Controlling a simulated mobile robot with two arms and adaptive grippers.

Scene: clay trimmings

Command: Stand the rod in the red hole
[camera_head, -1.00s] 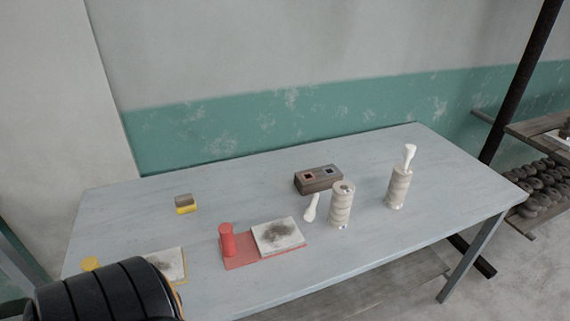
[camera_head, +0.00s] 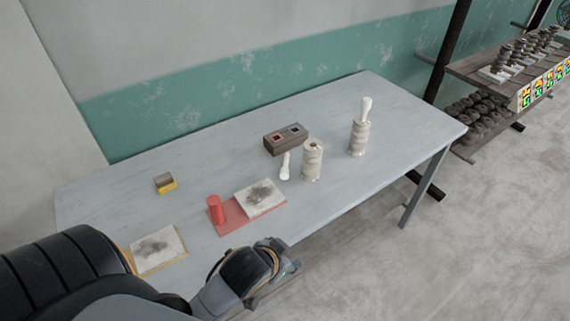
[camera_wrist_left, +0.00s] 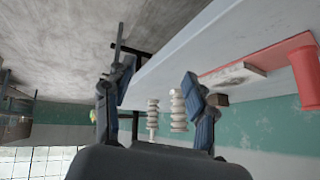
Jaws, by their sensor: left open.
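A brown block (camera_head: 286,140) on the table has a red-edged square hole (camera_head: 278,136) and a blue-edged one beside it. A pale white rod (camera_head: 285,166) with a knobbed end lies or leans just in front of the block; which is hard to tell. Another white rod (camera_head: 366,108) stands in the top of a ringed pale stack (camera_head: 358,138). My left gripper (camera_head: 288,262) is open and empty at the table's front edge, nearer than the rod and block and apart from them. Its two spread fingers also show in the left wrist view (camera_wrist_left: 158,82). My right gripper is out of view.
A second ringed stack (camera_head: 312,160) stands right of the lying rod. A red cylinder (camera_head: 216,209) stands on a red board (camera_head: 229,224) with a smudged white slab (camera_head: 259,198). Another slab (camera_head: 158,249) and a yellow piece (camera_head: 166,187) lie left. The table's right end is clear.

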